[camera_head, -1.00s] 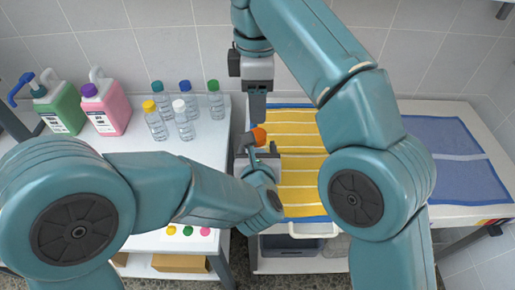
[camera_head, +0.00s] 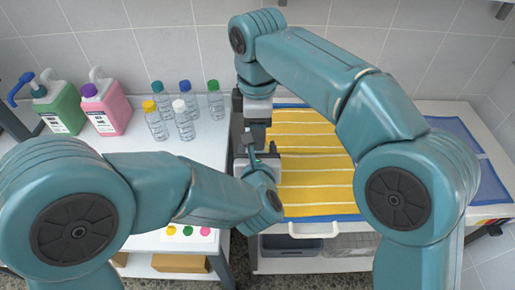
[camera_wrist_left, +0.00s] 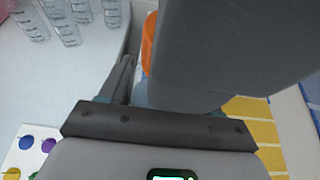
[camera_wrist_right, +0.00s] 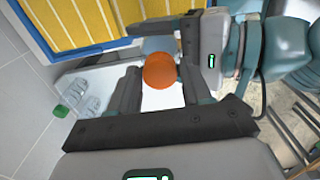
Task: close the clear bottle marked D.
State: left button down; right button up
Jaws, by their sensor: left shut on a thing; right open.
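My left gripper (camera_head: 250,152) is shut on a bottle with an orange cap, held at the gap between the two tables. In the right wrist view the round orange cap (camera_wrist_right: 158,71) shows from above; in the left wrist view a strip of orange (camera_wrist_left: 149,40) shows, with the bluish clear bottle body (camera_wrist_left: 150,96) below it. My right gripper (camera_wrist_right: 158,88) is open, pointing down, with its fingers on either side of the cap. In the head view my right gripper hides the cap. The letter D is not legible, and I cannot tell how the cap sits.
Several clear bottles (camera_head: 183,123) with coloured caps stand on the white left table (camera_head: 205,160). A green jug (camera_head: 58,105) and a pink jug (camera_head: 107,108) stand left of them. A yellow striped towel (camera_head: 310,165) covers the right table; a blue towel (camera_head: 470,150) lies farther right.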

jog(key=c, duration=0.9)
jog(key=m, duration=0.3)
jog(key=o, duration=1.2)
jog(key=shift+c, duration=0.2)
jog(key=shift+s+a+r, duration=0.1)
jog(key=shift+r, duration=2.15)
